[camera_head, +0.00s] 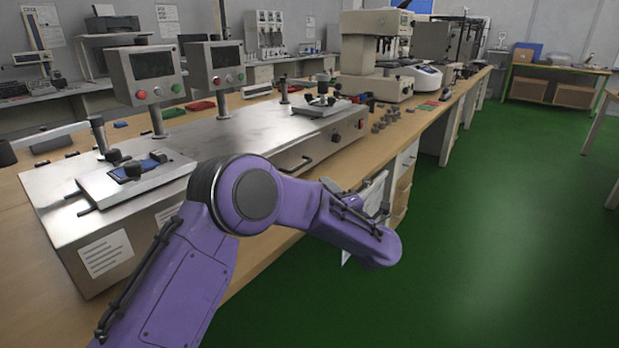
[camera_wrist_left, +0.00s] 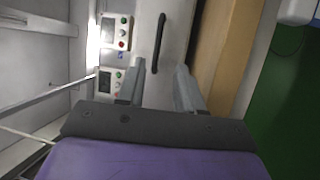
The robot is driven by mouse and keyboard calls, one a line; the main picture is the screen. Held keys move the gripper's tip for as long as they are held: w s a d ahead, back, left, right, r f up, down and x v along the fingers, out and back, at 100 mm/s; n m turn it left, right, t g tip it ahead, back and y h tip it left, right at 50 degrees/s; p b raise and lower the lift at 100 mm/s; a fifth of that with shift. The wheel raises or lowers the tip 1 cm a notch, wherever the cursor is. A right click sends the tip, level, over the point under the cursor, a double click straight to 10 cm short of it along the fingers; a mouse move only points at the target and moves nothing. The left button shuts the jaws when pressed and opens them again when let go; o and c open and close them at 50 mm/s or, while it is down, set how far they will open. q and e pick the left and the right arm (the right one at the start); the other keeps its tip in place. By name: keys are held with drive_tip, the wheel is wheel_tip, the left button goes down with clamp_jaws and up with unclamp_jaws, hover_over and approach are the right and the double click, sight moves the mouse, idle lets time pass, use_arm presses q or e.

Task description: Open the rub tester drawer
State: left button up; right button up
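The rub tester (camera_head: 235,135) is a long metal machine on the wooden bench, with two screens on posts. A dark bar handle (camera_head: 297,166) sits on its front face, partly behind my left arm; the drawer looks shut. In the left wrist view the black handle (camera_wrist_left: 159,42) runs lengthwise on a pale panel ahead of my fingers. My left gripper (camera_wrist_left: 161,66) is open and empty, its fingers to either side of the handle's near end. I cannot tell how far the fingertips are from it. In the head view my purple forearm hides most of this gripper. My right gripper is out of view.
The wooden bench edge (camera_wrist_left: 211,45) runs just right of the fingers in the wrist view. White drawers (camera_head: 404,165) are under the bench. Small grey weights (camera_head: 385,120) and other instruments stand farther along.

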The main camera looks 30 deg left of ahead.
use_arm(q)
drive_tip(key=x, duration=1)
drive_tip(key=shift+s+a+r, duration=0.25)
drive_tip(key=shift+a, duration=0.2)
clamp_jaws()
drive_tip(key=shift+d, duration=0.1)
idle(0.5)
